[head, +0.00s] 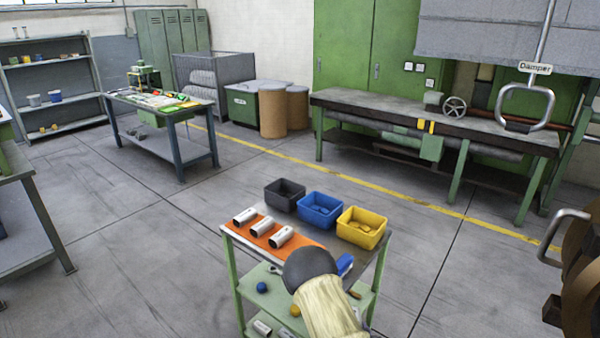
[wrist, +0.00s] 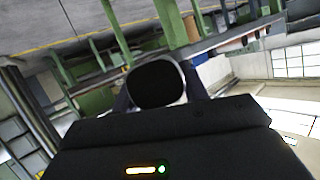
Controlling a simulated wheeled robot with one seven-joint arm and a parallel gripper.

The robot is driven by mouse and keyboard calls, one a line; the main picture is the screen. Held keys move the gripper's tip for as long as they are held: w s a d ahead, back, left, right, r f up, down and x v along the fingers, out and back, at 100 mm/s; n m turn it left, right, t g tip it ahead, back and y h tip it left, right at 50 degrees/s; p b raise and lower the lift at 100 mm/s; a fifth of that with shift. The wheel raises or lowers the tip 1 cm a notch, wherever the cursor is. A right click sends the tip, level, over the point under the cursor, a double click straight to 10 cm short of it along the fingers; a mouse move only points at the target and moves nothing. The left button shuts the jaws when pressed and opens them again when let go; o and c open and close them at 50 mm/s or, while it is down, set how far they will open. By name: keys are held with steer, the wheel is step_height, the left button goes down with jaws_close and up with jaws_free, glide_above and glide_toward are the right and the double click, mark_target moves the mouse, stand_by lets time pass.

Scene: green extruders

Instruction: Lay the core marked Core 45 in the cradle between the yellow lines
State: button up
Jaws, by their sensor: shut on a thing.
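In the wrist view my gripper (wrist: 158,90) is shut on a rounded core (wrist: 154,82). Its dark end faces the camera, with a little pale side showing, and no marking is readable. In the head view my arm hides the gripper. Three white cores with dark ends, at left (head: 245,216), middle (head: 262,226) and right (head: 282,237), lie on an orange mat (head: 252,237); their markings are too small to read.
The mat is on a green cart (head: 232,265) with a black bin (head: 285,194), a blue bin (head: 320,209) and a yellow bin (head: 361,227). A handle marked Damper (head: 525,105) hangs over the bench's right end. Open floor lies between cart and bench.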

steer(key=shift+f, duration=0.1)
steer(key=s+f, duration=0.5)
steer(key=f, duration=0.6)
steer(key=shift+s, duration=0.4)
